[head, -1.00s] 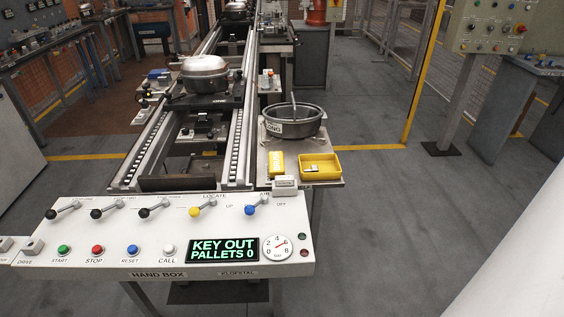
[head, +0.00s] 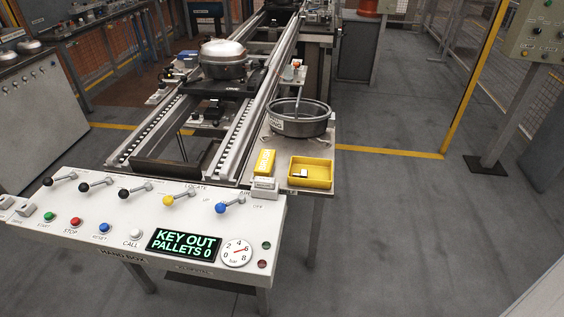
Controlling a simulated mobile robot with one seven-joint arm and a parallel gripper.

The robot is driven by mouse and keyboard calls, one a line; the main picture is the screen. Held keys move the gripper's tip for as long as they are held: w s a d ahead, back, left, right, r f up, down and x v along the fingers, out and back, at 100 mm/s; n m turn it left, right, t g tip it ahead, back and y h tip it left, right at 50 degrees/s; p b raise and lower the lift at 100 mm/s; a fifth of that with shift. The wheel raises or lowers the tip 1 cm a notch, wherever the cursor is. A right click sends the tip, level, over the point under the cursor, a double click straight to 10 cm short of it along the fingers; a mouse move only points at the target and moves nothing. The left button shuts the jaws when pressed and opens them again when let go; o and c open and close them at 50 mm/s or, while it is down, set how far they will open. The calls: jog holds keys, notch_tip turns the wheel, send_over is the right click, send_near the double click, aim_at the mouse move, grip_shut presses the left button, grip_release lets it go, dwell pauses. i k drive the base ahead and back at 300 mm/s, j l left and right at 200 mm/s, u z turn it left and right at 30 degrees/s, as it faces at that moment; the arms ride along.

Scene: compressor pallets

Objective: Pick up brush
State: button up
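A grey round pan (head: 312,126) with a white label stands on a side shelf (head: 276,147) to the right of the conveyor. A thin upright rod (head: 298,88) rises from the pan; it may be the brush's handle, but no bristles show and I cannot tell. My gripper is not in view.
A yellow tray (head: 326,174) holding a small pale item, and a yellow box (head: 264,162), sit on the shelf's near end. A white control panel (head: 95,215) with levers stands in front. A compressor (head: 223,58) rests on the conveyor.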

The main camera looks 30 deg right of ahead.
aim_at(266, 163)
jog(key=k+l, duration=0.1)
jog(key=l, duration=0.95)
jog(key=i+l, duration=0.2)
jog(key=i, duration=0.25)
jog(key=i+l, duration=0.2)
jog(key=i, duration=0.25)
